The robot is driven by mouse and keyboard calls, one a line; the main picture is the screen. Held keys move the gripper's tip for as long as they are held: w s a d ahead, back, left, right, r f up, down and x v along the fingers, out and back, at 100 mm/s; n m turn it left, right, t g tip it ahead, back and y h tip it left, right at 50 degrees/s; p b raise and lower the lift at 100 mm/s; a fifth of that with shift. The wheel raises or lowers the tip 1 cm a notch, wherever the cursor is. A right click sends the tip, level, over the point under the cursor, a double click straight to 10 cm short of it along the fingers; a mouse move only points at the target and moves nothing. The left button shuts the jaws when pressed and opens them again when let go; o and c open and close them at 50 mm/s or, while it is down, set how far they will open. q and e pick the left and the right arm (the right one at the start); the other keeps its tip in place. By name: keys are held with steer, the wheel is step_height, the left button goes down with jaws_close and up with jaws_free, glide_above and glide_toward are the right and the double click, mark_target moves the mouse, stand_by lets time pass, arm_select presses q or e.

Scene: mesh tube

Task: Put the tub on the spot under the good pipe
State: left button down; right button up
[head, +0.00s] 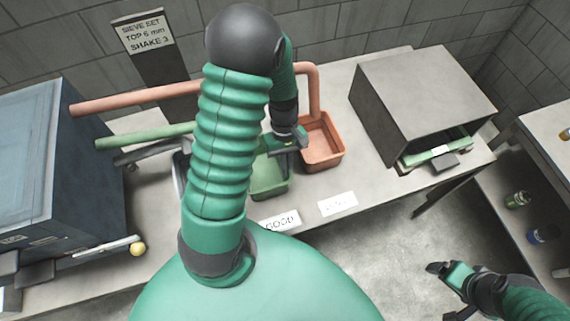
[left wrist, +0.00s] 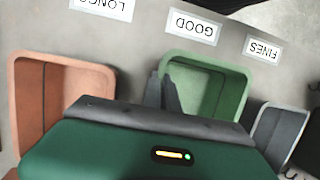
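The green tub (head: 268,180) stands on the bench behind the GOOD label (head: 281,221), partly hidden by my left arm. It also shows in the left wrist view (left wrist: 228,95). My left gripper (head: 284,153) is over it, and its two dark fingers (left wrist: 162,92) point down close together at the tub's left rim in the wrist view. I cannot tell whether they grip the rim. A green pipe (head: 145,136) runs toward the tubs; my arm hides its outlet. My right gripper (head: 443,290) is open and empty, away from the bench at lower right.
An orange tub (head: 322,145) stands right of the green one under an orange pipe (head: 314,90). A grey tub (left wrist: 277,135) stands on the other side. A metal box (head: 420,95) is at the bench's right, a blue-grey machine (head: 60,175) at the left.

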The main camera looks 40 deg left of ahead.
arm_select(q)
steer(key=shift+w+a+f, duration=0.25)
steer(key=shift+a+f, duration=0.25)
steer(key=shift+f, duration=0.25)
steer(key=c, duration=1.6)
jaws_free()
steer(key=shift+c, duration=0.2)
steer(key=shift+r, duration=0.1)
